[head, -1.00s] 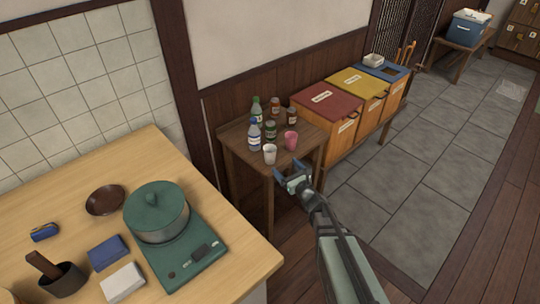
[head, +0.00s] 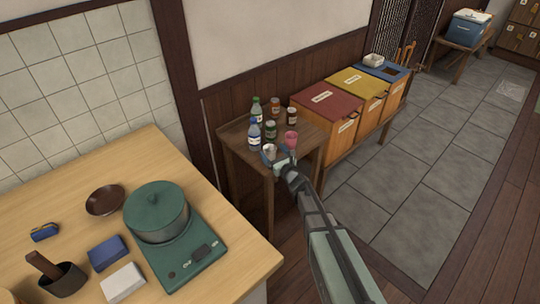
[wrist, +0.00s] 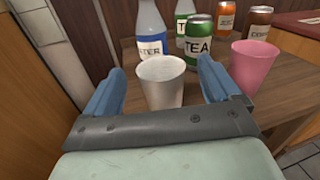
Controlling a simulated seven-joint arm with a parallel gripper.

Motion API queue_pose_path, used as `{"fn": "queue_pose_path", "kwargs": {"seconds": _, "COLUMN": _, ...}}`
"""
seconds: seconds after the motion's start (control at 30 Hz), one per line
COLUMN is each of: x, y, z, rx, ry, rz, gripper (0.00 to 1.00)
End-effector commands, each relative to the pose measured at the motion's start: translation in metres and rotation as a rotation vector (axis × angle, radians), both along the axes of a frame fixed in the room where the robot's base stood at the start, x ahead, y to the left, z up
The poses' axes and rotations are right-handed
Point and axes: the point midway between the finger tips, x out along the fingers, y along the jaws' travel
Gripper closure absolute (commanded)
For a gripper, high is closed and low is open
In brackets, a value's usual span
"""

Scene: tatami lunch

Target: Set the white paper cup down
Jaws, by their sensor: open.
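The white paper cup (wrist: 161,82) stands upright on the small dark wooden table, near its front edge. It also shows in the head view (head: 269,151), partly covered by my gripper. My gripper (wrist: 160,88) is open, with one blue finger on each side of the cup. In the wrist view a gap shows between the cup and each finger. In the head view my gripper (head: 276,157) is at the table's front edge. The cup's lower part is hidden behind the gripper's palm bar in the wrist view.
A pink cup (wrist: 256,67) stands just right of my right finger. Behind are a water bottle (wrist: 151,35), a green tea can (wrist: 198,40) and other bottles and cans. Colored bins (head: 328,103) stand to the right. A counter with a green pot (head: 156,209) is at left.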

Motion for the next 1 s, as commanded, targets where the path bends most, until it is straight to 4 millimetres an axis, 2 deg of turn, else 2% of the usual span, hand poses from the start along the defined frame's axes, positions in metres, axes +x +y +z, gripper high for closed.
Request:
{"fn": "queue_pose_path", "kwargs": {"seconds": 0.03, "x": 0.01, "y": 0.004, "z": -0.002, "rx": 0.0, "ry": -0.001, "rz": 0.001, "gripper": 0.1}}
{"fn": "queue_pose_path", "kwargs": {"seconds": 0.2, "x": 0.026, "y": 0.014, "z": -0.002, "rx": 0.0, "ry": -0.001, "rz": 0.0, "gripper": 0.1}}
{"fn": "queue_pose_path", "kwargs": {"seconds": 0.47, "x": 0.027, "y": 0.016, "z": -0.001, "rx": -0.001, "ry": 0.001, "rz": 0.0, "gripper": 0.1}}
{"fn": "queue_pose_path", "kwargs": {"seconds": 1.0, "x": 0.027, "y": 0.016, "z": -0.001, "rx": 0.0, "ry": 0.0, "rz": 0.0, "gripper": 0.61}}
